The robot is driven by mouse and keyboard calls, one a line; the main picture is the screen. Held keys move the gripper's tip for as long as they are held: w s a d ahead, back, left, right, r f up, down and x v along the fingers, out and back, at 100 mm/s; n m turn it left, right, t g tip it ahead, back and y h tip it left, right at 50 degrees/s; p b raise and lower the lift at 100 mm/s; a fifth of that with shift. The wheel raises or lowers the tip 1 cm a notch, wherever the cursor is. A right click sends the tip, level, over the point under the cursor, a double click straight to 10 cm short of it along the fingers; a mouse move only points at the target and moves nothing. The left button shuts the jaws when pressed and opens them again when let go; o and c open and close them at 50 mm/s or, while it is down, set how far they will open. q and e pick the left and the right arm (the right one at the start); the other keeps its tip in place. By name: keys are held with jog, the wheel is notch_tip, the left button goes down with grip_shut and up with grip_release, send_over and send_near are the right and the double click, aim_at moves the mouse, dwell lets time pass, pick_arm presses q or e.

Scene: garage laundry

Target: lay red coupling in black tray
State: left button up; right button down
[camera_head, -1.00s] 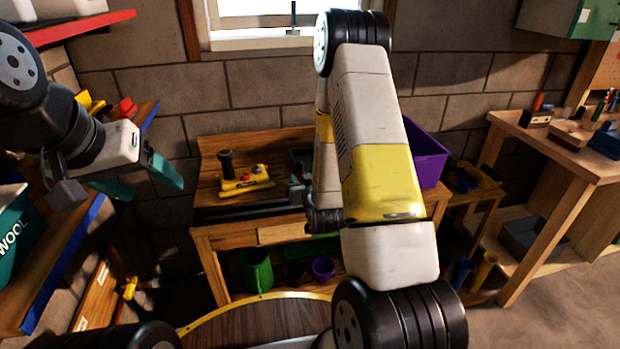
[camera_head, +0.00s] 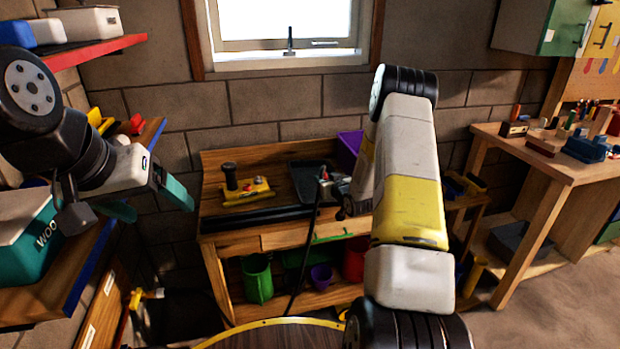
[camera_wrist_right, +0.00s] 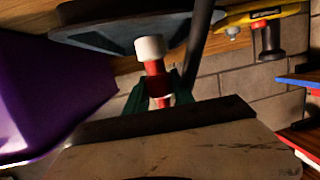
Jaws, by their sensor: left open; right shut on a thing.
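The red coupling (camera_wrist_right: 157,80) has a white end and is gripped between the teal fingers of my right gripper (camera_wrist_right: 160,92) in the right wrist view. The black tray (camera_head: 303,176) lies on the wooden workbench in the head view. It also shows as a dark slab (camera_wrist_right: 125,32) beyond the coupling in the wrist view. In the head view my right gripper (camera_head: 328,180) is at the tray's right side, small and partly hidden by my arm. I cannot tell whether the coupling touches the tray. My left gripper (camera_head: 150,203) is open and empty at the left, away from the workbench.
A yellow tool with a black knob (camera_head: 246,190) is left of the tray. A purple bin (camera_head: 349,147) stands behind my right arm and looms close in the wrist view (camera_wrist_right: 50,85). A dark rail (camera_head: 238,220) runs along the bench front. A thin dark cable (camera_head: 306,245) hangs before the bench.

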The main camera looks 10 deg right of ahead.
aim_at(322, 175)
jog(key=w, duration=0.3)
jog(key=shift+w+d+f, duration=0.15)
jog(key=shift+w+d, duration=0.05)
jog(key=shift+w, duration=0.05)
notch_tip(322, 175, down, 4)
jog(key=shift+r, duration=0.25)
jog(key=c, duration=1.1)
grip_release()
jog(key=shift+o, duration=0.2)
